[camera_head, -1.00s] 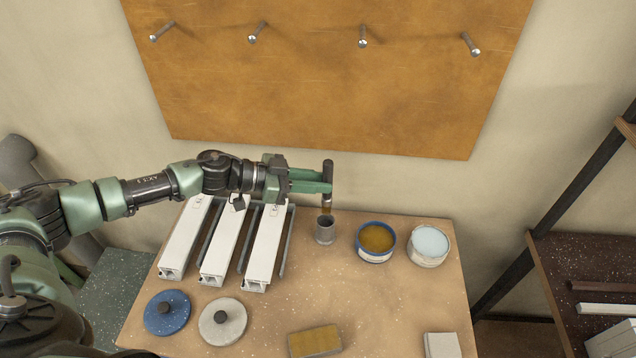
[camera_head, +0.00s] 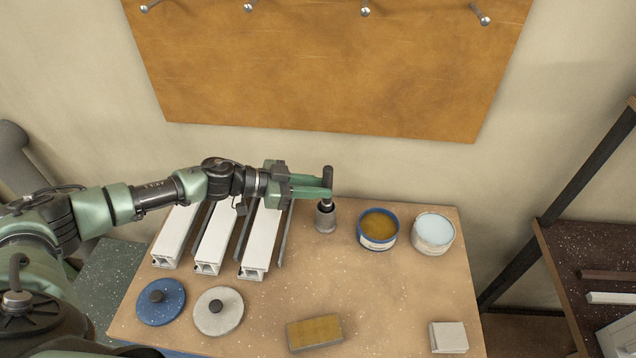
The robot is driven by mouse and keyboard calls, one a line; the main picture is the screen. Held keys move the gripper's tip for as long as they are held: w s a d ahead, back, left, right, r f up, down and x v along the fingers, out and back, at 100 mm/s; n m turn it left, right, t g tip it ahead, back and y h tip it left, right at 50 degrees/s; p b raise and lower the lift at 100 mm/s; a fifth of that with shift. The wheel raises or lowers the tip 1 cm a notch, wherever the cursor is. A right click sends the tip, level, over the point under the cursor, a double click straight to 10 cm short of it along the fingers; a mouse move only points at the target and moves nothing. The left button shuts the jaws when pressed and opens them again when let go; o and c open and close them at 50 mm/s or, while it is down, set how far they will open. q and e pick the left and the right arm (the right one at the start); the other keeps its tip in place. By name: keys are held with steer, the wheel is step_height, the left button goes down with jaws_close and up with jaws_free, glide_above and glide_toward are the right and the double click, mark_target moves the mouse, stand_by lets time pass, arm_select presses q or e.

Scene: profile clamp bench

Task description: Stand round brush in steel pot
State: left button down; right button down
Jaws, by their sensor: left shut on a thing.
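The round brush (camera_head: 327,178) has a dark upright handle. Its lower end is inside the mouth of the small grey steel pot (camera_head: 325,219), which stands on the bench behind the middle. My left gripper (camera_head: 322,188) comes in from the left and is shut on the brush handle above the pot. The bristles are hidden inside the pot, so I cannot tell whether they touch its bottom. My right gripper is not in view.
Right of the pot stand a blue-rimmed tin (camera_head: 378,230) and a white tin (camera_head: 433,233). White profiles (camera_head: 262,240) lie to the left. Two round lids (camera_head: 161,302), a tan block (camera_head: 314,333) and a white block (camera_head: 448,337) lie in front. The bench middle is clear.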

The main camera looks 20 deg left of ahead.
arm_select(q)
steer(key=shift+f, duration=0.25)
steer(key=c, duration=1.2)
jaws_free()
steer(key=shift+s+a, duration=0.1)
steer(key=b+v, duration=0.2)
steer(key=v, duration=0.5)
steer(key=shift+s+a+r, duration=0.1)
steer(key=shift+s+a, duration=0.05)
steer(key=shift+a, duration=0.05)
